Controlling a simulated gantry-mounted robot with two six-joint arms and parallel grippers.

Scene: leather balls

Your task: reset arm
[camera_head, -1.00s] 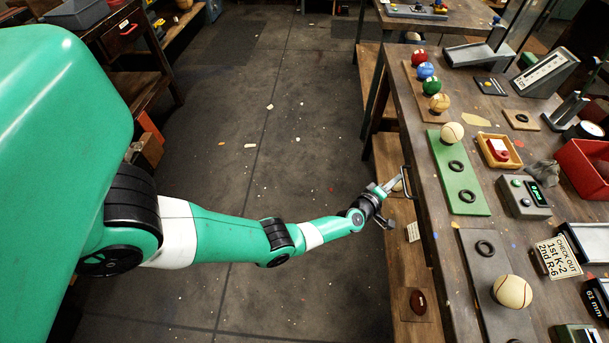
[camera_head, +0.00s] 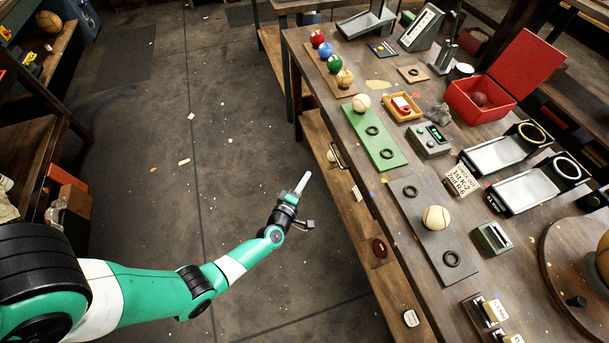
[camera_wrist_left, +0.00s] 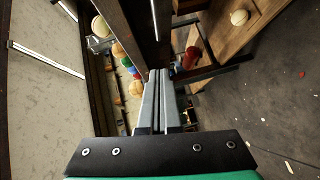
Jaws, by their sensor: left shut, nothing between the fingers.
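My left gripper (camera_head: 302,182) hangs over the bare floor, to the left of the workbench, apart from it and from every ball. It is shut and empty; in the left wrist view its two fingers (camera_wrist_left: 158,78) lie together. My right gripper is in neither view. A cream stitched ball (camera_head: 436,218) rests on the dark board, between two black rings. Another cream ball (camera_head: 361,103) sits at the far end of the green board (camera_head: 387,151). Red, blue, green and tan balls stand in a row on a brown board (camera_head: 328,76).
The workbench (camera_head: 380,196) fills the right, with a lower shelf (camera_head: 345,197) along its left side. Two metal trays with rings lie at the right.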

